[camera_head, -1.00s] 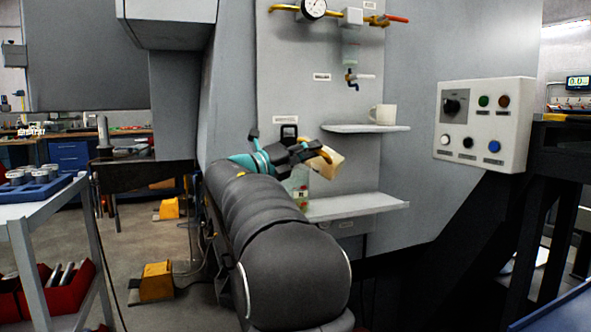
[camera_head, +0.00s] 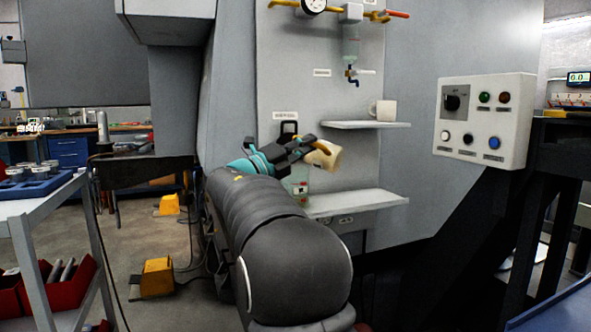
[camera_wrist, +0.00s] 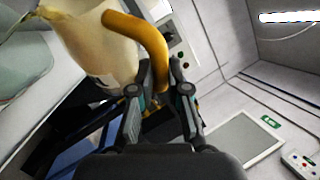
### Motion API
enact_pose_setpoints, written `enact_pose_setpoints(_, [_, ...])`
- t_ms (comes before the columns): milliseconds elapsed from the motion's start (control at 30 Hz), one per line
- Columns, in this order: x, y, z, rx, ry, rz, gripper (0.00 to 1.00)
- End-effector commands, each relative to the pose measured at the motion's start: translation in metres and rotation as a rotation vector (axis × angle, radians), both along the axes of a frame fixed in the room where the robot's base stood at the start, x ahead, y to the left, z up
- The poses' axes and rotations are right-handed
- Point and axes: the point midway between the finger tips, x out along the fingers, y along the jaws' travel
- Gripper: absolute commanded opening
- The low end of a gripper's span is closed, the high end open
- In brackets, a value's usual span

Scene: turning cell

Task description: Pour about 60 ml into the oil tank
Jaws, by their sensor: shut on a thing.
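My gripper (camera_head: 305,147) is shut on the orange handle (camera_wrist: 150,45) of a cream-coloured jug (camera_head: 324,155). The jug is held tilted in the air in front of the grey machine panel, and fills the upper left of the wrist view (camera_wrist: 95,45). A small clear container (camera_head: 298,187) with red and green marks, likely the oil tank, is on the panel below the jug and partly hidden by my arm. A yellowish patch shows at the jug's lip in the wrist view; I cannot tell whether liquid is flowing. The liquid level is not readable.
A lower shelf (camera_head: 355,203) juts out right of the container. An upper shelf (camera_head: 365,125) bears a white mug (camera_head: 382,110). A gauge (camera_head: 313,5) and a small valve (camera_head: 352,75) are above. A control box (camera_head: 484,122) is at right, a trolley (camera_head: 40,210) at left.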

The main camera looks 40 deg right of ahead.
Motion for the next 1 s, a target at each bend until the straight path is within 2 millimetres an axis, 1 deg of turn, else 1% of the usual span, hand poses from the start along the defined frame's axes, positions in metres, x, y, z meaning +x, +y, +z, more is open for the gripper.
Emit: enact_pose_setpoints(1000, [0.0022,0.0010,0.0038,-0.030,0.040,-0.002,0.00])
